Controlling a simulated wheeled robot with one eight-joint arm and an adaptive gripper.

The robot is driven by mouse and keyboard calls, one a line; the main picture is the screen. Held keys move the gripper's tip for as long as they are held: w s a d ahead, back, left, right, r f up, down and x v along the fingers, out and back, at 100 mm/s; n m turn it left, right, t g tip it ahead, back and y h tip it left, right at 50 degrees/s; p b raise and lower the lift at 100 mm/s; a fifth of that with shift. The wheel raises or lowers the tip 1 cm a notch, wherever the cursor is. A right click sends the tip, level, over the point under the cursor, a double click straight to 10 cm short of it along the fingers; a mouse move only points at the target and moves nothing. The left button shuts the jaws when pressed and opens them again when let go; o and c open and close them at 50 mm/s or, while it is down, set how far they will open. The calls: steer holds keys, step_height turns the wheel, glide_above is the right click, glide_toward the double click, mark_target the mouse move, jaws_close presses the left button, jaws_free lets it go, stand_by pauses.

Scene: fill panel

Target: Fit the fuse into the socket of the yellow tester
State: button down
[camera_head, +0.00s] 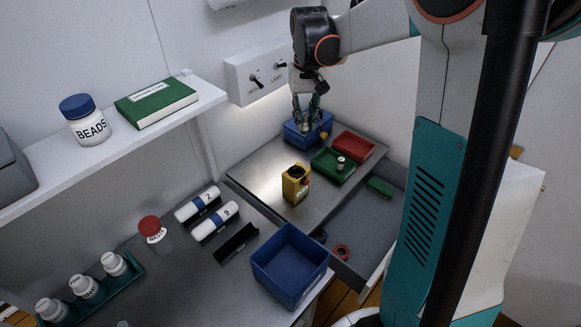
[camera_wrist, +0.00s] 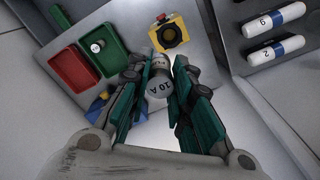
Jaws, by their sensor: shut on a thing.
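The yellow tester (camera_head: 296,185) stands on the grey metal top, its dark round socket facing up. The tester also shows in the wrist view (camera_wrist: 171,35), beyond my fingertips. My gripper (camera_head: 307,110) is over the blue tray (camera_head: 316,136) at the back of the top, behind the tester. The fuse is apart from the tester. Its far end is partly hidden by the fingers.
A green tray (camera_head: 323,165) holding another small cylinder (camera_head: 340,163) and a red tray (camera_head: 354,144) lie right of the tester. An open drawer (camera_head: 372,215) is below. The shelf (camera_head: 120,143) overhangs at left.

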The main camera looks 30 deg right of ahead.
steer(key=a+r, duration=0.2)
steer(key=b, duration=0.3)
glide_toward(296, 165)
steer(key=s+f, duration=0.1)
steer(key=f, duration=0.1)
steer(key=a+f, duration=0.1)
steer(key=f, duration=0.1)
steer(key=s+f, duration=0.1)
steer(key=f, duration=0.1)
steer(key=shift+s+a+f, duration=0.15)
steer(key=shift+s+f, duration=0.2)
steer(key=shift+f, duration=0.1)
steer(key=c, duration=1.8)
jaws_free()
steer(key=o, duration=0.4)
steer(key=shift+c, duration=0.2)
